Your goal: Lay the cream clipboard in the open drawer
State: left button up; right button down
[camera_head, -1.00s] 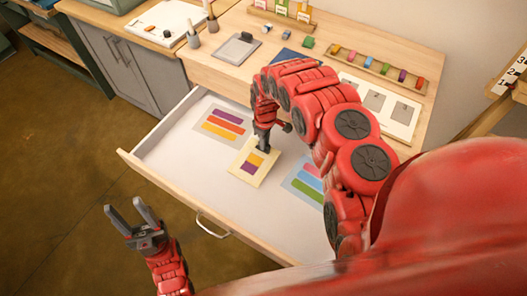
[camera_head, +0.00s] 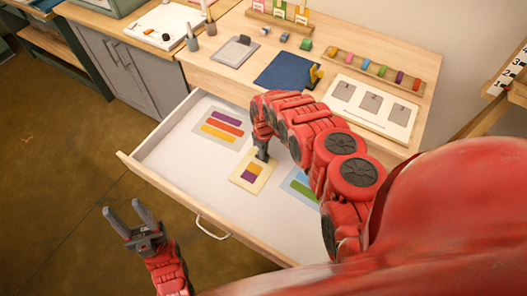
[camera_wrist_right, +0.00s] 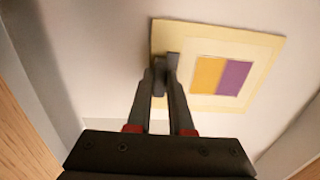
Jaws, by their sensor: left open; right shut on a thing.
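The cream clipboard (camera_head: 246,180), with an orange and purple swatch on it, is inside the open drawer (camera_head: 165,150), between two swatch cards. My right gripper (camera_head: 262,156) is shut on its far edge. In the right wrist view the fingertips (camera_wrist_right: 167,68) pinch one edge of the cream clipboard (camera_wrist_right: 262,42). It looks roughly flat and close to the drawer floor; I cannot tell whether it touches. My left gripper (camera_head: 128,208) is open and empty, in front of the drawer's left side.
A striped grey card (camera_head: 222,127) lies left of the clipboard; a blue card (camera_head: 300,187) lies right, partly hidden by my arm. The table above holds a grey clipboard (camera_head: 235,52), a dark blue board (camera_head: 285,72), and a white board (camera_head: 370,105). The drawer's front left is bare.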

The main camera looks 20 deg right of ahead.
jog(key=c, duration=0.8)
grip_release()
jog(key=shift+w+r, duration=0.1)
jog(key=shift+r, duration=0.3)
notch_tip(320, 180, up, 11)
jog(key=shift+r, duration=0.2)
jog(key=shift+s+f, duration=0.1)
jog(key=shift+s, duration=0.1)
